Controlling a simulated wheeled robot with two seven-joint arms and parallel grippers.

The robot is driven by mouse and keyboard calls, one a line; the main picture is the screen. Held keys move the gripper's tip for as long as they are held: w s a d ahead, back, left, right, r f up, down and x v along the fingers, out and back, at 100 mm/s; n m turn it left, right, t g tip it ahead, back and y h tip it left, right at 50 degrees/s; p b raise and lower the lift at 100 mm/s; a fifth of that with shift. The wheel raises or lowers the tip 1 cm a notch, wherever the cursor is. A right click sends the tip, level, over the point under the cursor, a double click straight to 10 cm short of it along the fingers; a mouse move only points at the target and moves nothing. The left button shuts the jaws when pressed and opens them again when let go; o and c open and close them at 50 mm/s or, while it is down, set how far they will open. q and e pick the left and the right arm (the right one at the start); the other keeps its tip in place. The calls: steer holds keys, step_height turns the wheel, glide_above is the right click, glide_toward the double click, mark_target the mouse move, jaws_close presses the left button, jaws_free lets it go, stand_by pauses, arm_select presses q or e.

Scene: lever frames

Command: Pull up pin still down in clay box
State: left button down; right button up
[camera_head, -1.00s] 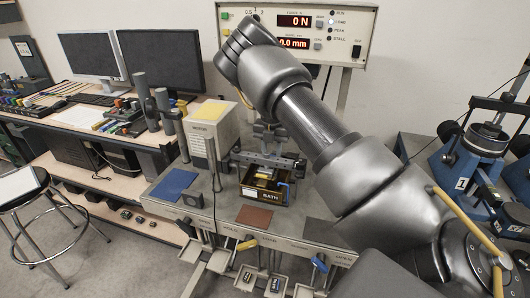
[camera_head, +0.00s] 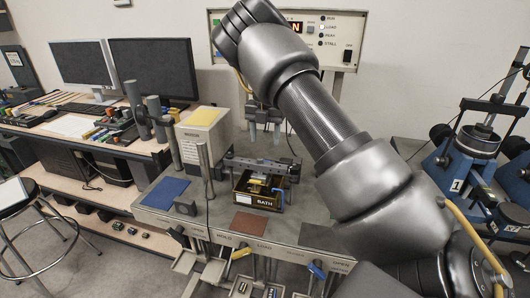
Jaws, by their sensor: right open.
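The small dark brown open box (camera_head: 264,202) marked "BATH", which I take for the clay box, stands on the grey bench. A dark crossbar (camera_head: 258,164) spans its back, and a yellow block and a blue bent tube (camera_head: 282,191) show at it. The pins are too small to tell apart or to see which is down. My right gripper (camera_head: 264,138) hangs above and behind the box, fingers pointing down, open and empty, apart from the crossbar. My left gripper is out of view.
A beige box (camera_head: 203,150) with a yellow top and thin upright posts stand left of the clay box. A blue mat (camera_head: 166,192) and a brown mat (camera_head: 249,222) lie flat on the bench. A display panel (camera_head: 341,45) stands behind, partly hidden by my right arm.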

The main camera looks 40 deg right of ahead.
steer(key=shift+r, duration=1.45)
